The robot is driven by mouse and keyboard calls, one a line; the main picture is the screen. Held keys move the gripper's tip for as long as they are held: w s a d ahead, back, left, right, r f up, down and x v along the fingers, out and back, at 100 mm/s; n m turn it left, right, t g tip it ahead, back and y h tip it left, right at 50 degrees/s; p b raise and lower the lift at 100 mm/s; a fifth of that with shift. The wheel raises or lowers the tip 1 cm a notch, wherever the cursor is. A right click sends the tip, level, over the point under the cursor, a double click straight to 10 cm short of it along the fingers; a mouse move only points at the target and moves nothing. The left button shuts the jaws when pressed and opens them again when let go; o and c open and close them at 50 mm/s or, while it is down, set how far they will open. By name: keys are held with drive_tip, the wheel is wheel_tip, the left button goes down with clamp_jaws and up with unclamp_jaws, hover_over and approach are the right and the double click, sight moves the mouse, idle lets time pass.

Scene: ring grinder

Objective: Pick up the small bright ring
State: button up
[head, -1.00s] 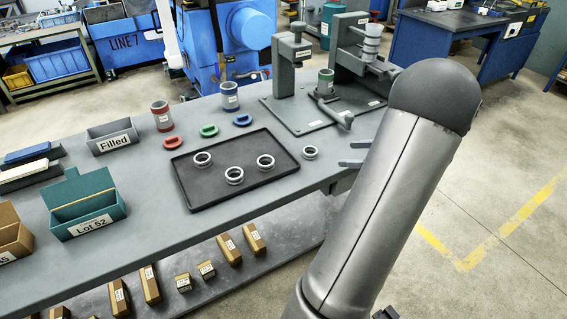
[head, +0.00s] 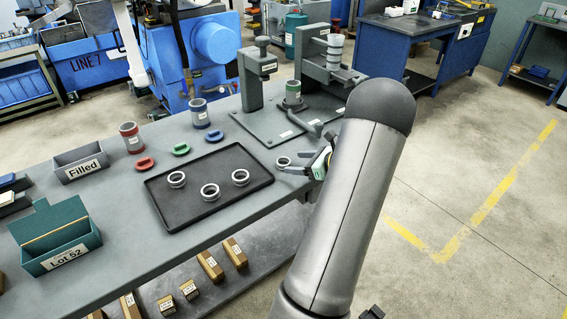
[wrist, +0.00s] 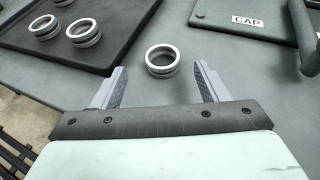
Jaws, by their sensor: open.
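A small bright metal ring (head: 283,162) lies on the grey bench just right of the black tray. In the wrist view this ring (wrist: 162,60) sits ahead of my fingertips, roughly centred between them. My gripper (head: 299,162) is open and empty beside the ring in the head view. Its two grey fingers (wrist: 158,69) are spread wide in the wrist view. Three similar rings lie on the tray, such as the front one (head: 210,191). Whether the fingertips overlap the ring in depth I cannot tell.
The black tray (head: 161,205) is left of my gripper. A grey fixture plate (head: 252,122) with posts and a handle stands behind; its CAP label shows in the wrist view. Red, green and blue pieces, cups, a Filled bin (head: 80,163) and a teal Lot 52 box (head: 60,245) are further left.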

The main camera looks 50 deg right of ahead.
sight(278, 161)
drive_tip(key=p+x, duration=0.1)
drive_tip(key=x, duration=0.4)
drive_tip(key=shift+d+r, duration=0.1)
drive_tip(key=shift+d, duration=0.05)
drive_tip(key=c, duration=1.2)
drive_tip(key=shift+r, duration=0.1)
